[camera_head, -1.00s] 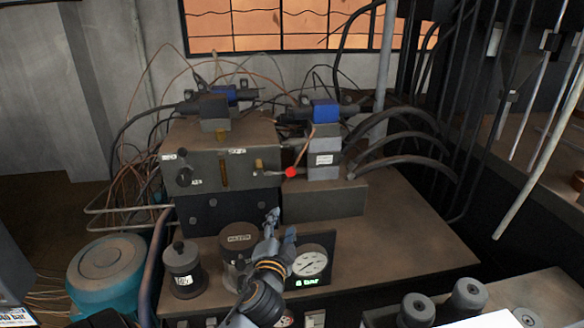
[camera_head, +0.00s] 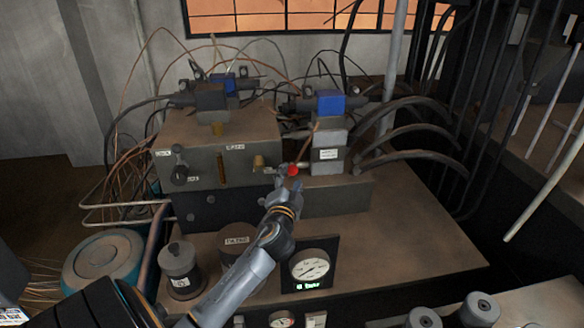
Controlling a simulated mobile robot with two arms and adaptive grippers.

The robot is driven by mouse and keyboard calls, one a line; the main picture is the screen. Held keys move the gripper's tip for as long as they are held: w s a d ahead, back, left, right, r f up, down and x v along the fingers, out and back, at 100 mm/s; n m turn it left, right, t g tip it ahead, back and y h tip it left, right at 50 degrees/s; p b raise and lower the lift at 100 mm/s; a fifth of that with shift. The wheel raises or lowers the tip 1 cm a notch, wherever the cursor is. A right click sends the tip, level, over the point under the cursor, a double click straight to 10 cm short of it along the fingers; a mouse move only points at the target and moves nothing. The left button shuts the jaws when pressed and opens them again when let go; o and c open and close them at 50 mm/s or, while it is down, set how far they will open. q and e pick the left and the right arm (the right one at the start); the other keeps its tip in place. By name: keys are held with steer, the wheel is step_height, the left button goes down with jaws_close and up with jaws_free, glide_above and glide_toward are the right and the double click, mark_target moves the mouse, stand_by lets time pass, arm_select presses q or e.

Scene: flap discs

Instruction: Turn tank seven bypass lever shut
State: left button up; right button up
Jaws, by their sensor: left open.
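The bypass lever's red ball knob (camera_head: 293,171) shows at the front of the valve block, just right of a brass fitting (camera_head: 259,163). The lever's thin arm runs roughly sideways between them, partly hidden by my fingers. My left gripper (camera_head: 284,178) reaches up from below and is at the knob, its open fingers close around or beside it. I cannot tell whether they touch it. My right gripper is not in view. I cannot read a tank number on the lever.
The grey manifold block (camera_head: 220,145) stands behind, with blue-capped valves (camera_head: 330,103) and thick hoses (camera_head: 425,150) at right. A pressure gauge (camera_head: 310,266) and dark cylinders (camera_head: 180,268) stand in front. The bench top (camera_head: 410,225) is clear at right.

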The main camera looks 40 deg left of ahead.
mark_target(291, 174)
arm_select(q)
steer(key=shift+x, duration=2)
jaws_close()
